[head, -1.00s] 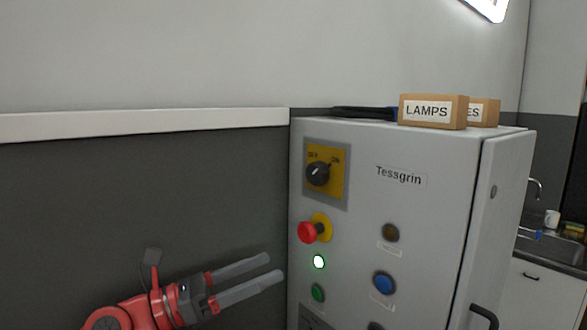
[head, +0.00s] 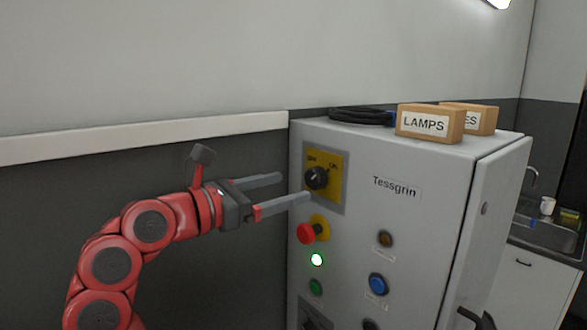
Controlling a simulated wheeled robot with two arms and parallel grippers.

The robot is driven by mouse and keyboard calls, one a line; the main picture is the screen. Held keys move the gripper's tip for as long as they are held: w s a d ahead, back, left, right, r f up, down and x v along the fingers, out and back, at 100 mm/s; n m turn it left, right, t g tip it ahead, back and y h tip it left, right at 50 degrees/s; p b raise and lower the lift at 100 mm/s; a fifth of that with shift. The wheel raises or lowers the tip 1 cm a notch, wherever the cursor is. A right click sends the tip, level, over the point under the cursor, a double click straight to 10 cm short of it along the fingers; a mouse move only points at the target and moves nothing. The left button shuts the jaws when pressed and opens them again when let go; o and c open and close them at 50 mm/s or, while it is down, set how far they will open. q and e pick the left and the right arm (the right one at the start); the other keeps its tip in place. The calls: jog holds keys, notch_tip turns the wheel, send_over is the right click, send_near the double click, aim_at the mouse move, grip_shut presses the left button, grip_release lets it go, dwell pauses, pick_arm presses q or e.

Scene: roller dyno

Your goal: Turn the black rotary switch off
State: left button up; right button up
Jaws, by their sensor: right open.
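The black rotary switch (head: 317,178) sits on a yellow plate (head: 338,190) marked OFF at upper left and ON at upper right, high on the grey cabinet front. Its pale pointer mark is small and seems to lean up and right, toward ON. My right gripper (head: 294,187) is open and empty, just left of the switch. Its two fingers point right toward the plate. The lower finger's tip lies near the plate's lower left edge in the picture; I cannot tell if it touches. My left gripper is out of view.
Below the switch are a red mushroom button (head: 308,233), a lit pale green lamp (head: 316,260), a green button (head: 316,287) and a blue button (head: 378,284). Boxes, one a LAMPS box (head: 428,122), and a dark cable coil (head: 360,116) lie on the cabinet (head: 420,235).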

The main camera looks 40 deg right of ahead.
aim_at(311, 181)
jog(key=d, duration=0.2)
jog(key=d+p, duration=0.1)
jog(key=d, duration=0.1)
jog(key=d+p, duration=0.1)
jog(key=d, duration=0.1)
jog(key=shift+w+r, duration=0.1)
jog(key=shift+w, duration=0.15)
jog(key=shift+d, duration=0.35)
jog(key=shift+c, duration=0.4)
jog(key=shift+f, duration=0.2)
grip_shut()
